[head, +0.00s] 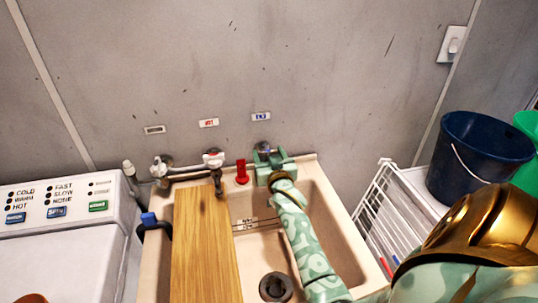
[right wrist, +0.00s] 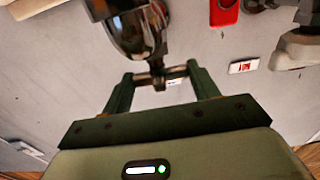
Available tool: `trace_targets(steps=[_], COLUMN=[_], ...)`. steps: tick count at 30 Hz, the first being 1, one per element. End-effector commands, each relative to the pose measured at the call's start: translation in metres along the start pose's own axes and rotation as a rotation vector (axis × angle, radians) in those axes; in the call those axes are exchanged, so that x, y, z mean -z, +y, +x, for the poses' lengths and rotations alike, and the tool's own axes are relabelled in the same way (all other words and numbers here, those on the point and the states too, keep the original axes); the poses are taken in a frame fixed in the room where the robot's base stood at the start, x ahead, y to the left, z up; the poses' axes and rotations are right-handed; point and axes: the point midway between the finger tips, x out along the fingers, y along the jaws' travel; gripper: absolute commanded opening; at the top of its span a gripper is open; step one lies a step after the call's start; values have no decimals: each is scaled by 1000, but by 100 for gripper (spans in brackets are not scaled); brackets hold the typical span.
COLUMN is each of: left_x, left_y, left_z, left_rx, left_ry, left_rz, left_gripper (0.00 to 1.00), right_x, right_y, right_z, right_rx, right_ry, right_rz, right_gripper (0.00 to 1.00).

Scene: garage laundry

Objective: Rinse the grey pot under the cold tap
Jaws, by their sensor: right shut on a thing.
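My right gripper (head: 264,155), green, reaches over the sink to the back wall. It is shut on the metal cold tap under the blue-lettered label; its fingers mostly cover the tap in the head view. In the right wrist view the shiny dark metal tap (right wrist: 135,30) stands between the two green fingers (right wrist: 156,78), close against them. The beige sink (head: 333,215) shows its basin and dark drain (head: 275,287). I see no water running. No grey pot shows in either view. My left gripper is out of view.
A wooden board (head: 203,250) lies across the sink's left side. Left of the cold tap are a red fitting (head: 242,172) and a white-handled tap (head: 213,160). A washing machine (head: 60,265) stands left; a white rack (head: 378,205) and dark blue bucket (head: 470,160) stand right.

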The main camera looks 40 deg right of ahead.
Motion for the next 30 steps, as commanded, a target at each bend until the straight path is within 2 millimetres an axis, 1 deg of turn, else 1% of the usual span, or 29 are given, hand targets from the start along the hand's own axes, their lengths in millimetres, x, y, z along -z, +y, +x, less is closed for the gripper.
trace_targets(steps=[3,6,9,15,23,24,26,27,30], left_x=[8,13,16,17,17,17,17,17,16], left_y=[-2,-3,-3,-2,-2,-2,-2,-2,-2], left_z=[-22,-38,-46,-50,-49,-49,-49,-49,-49], left_rx=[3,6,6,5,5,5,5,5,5], left_ry=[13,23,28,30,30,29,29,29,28], left_rz=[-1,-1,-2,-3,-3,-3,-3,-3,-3], left_gripper=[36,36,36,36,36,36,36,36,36], right_x=[8,9,6,2,1,1,1,1,0], right_y=[1,3,4,4,4,4,4,4,4], right_z=[0,1,1,1,1,1,1,1,1], right_rx=[63,145,216,288,291,290,290,290,290], right_ry=[0,0,0,1,1,1,1,0,0], right_rz=[-7,-9,-7,-1,1,1,1,1,1], right_gripper=[37,37,37,37,37,63,79,82,82])
